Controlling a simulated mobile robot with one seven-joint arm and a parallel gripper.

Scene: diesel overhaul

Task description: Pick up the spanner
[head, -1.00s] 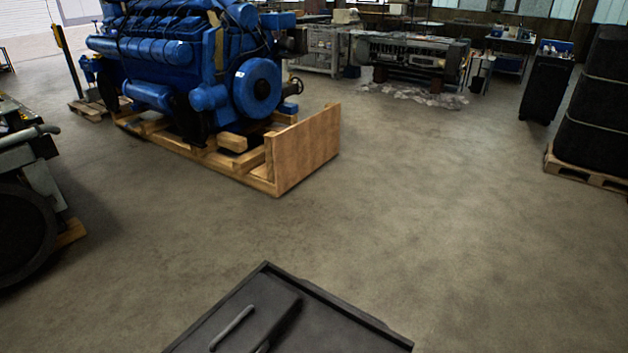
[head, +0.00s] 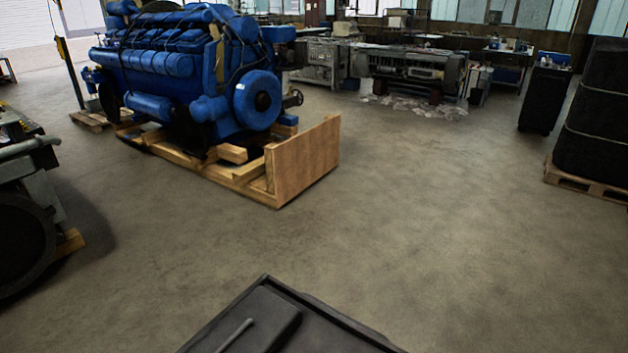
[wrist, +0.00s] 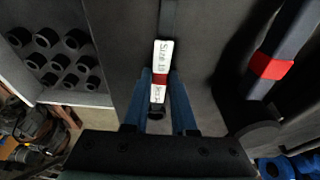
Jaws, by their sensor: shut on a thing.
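In the wrist view, my gripper (wrist: 161,76) has its two blue fingers closed on either side of a slim dark tool with a white size label and a red band, which I take as the spanner (wrist: 162,52). Its dark shank runs up past the top edge of the view, so its far end is hidden. I cannot tell whether it still touches the grey surface (wrist: 120,50) behind it. My gripper and the spanner cannot be made out in the head view.
A dark-topped cart (head: 325,325) with a grey bar (head: 234,336) is at the bottom. A rack of black sockets (wrist: 60,60) and a red-banded dark bar (wrist: 292,30) flank the gripper. A blue engine (head: 190,75) stands on a wooden pallet. Open floor (head: 430,210) lies right.

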